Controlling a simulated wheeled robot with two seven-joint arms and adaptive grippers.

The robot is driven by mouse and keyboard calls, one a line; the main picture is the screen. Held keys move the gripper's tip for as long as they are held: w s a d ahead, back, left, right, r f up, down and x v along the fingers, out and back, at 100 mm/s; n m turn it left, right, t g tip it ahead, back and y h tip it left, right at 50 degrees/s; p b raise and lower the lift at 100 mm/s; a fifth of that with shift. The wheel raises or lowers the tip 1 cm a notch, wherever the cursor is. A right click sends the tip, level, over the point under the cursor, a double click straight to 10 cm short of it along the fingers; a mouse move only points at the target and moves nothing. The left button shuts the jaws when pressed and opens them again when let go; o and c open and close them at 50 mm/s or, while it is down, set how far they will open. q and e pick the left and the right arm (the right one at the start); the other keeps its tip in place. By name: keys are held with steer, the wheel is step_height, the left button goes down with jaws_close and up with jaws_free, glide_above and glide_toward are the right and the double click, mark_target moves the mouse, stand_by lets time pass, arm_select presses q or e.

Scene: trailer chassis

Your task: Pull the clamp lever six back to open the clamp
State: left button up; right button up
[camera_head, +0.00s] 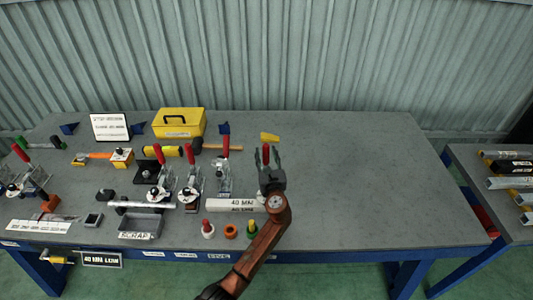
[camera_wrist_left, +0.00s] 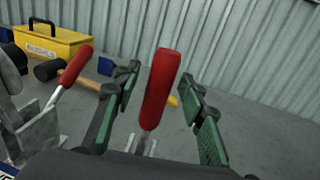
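A red clamp lever (camera_wrist_left: 160,88) stands upright between the fingers of my left gripper (camera_wrist_left: 160,95) in the wrist view. The fingers, with green inner pads, are apart, with a gap to the lever on both sides. In the head view my left gripper (camera_head: 268,157) is over the right end of the clamp row, and a bit of the red lever (camera_head: 266,153) shows between its fingers. The clamp's base is hidden by the gripper. No number is readable on the lever. My right gripper is not in view.
Other red-handled clamps (camera_head: 225,147) stand to the left; one handle (camera_wrist_left: 76,66) is close by in the wrist view. A yellow toolbox (camera_head: 180,121) and a mallet (camera_head: 215,146) lie behind. A labelled white bar (camera_head: 236,204) lies in front. The table's right side is clear.

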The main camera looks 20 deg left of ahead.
arm_select(q)
steer(key=shift+w+a, duration=0.2)
steer(key=shift+w, duration=0.2)
jaws_close()
stand_by(0.5)
